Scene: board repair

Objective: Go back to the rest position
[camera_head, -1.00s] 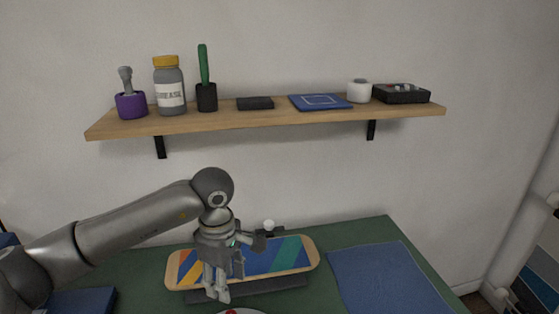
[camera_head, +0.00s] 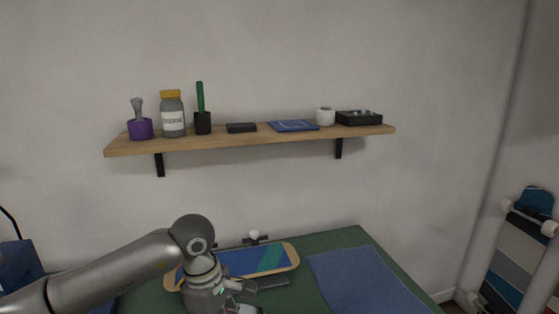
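My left arm comes in from the left, with its gripper (camera_head: 245,308) low at the bottom edge of the head view. The fingers are mostly cut off by the frame, so I cannot tell whether they are open or shut. The gripper is in front of a striped skateboard deck (camera_head: 272,259) that lies on the green table (camera_head: 325,241). My arm hides the left and near part of the deck. My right gripper is not in view.
A wooden wall shelf (camera_head: 250,140) holds a grease jar (camera_head: 173,118), cups with tools, and small boxes. A blue mat (camera_head: 362,282) covers the table's right part. Another skateboard (camera_head: 518,250) leans at the far right. A blue object (camera_head: 18,265) stands at the left.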

